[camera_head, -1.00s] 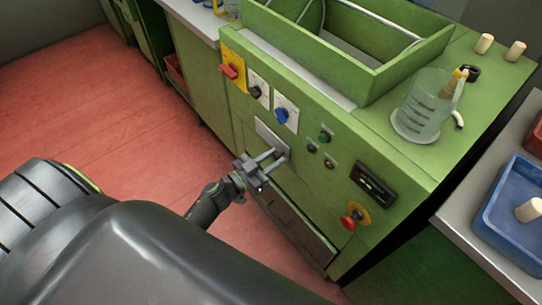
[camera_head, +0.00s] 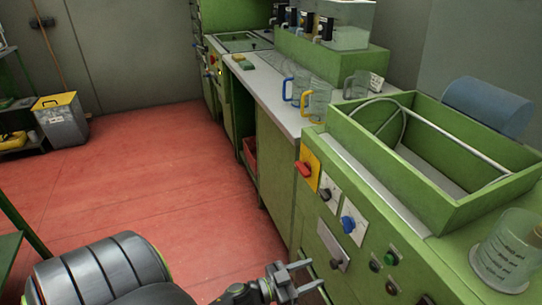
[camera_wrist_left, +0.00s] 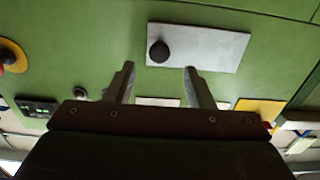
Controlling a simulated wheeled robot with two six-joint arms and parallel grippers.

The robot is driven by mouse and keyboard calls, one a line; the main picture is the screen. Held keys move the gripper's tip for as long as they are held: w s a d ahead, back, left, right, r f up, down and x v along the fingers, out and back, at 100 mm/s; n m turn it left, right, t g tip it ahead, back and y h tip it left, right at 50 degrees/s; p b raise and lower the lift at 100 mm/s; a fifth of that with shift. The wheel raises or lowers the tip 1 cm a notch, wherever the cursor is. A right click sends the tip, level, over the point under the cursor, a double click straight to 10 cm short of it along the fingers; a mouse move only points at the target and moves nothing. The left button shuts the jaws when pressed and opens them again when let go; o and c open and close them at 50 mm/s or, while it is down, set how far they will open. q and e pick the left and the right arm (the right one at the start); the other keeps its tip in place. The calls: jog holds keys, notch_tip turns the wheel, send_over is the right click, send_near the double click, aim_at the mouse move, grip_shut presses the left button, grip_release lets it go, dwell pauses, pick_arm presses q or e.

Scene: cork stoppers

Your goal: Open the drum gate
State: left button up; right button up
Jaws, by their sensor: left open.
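A pale metal plate (camera_head: 328,236) with a black knob (camera_head: 337,264) at its lower end is set in the green machine's front; I take it for the drum gate, though no label shows. In the left wrist view the plate (camera_wrist_left: 205,45) lies ahead, with the knob (camera_wrist_left: 159,51) near its left end. My left gripper (camera_head: 314,274) is open and empty, just left of the knob in the head view. In the wrist view its fingers (camera_wrist_left: 158,82) are spread, with the knob beyond them and between their lines. My right gripper is not in view.
Switches, including a red one (camera_head: 303,169) and a blue one (camera_head: 348,223), sit above the plate. A green open bin (camera_head: 437,205) tops the machine. A clear beaker (camera_head: 505,255) stands at right. Mugs stand on the grey counter (camera_head: 270,98). Red floor (camera_head: 150,170) is open at left.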

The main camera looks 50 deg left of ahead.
pick_arm(q)
jog(key=v, duration=1.1)
jog(key=shift+b, duration=0.45)
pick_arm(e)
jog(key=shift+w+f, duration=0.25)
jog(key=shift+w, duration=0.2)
pick_arm(q)
jog(key=shift+s+f, duration=0.1)
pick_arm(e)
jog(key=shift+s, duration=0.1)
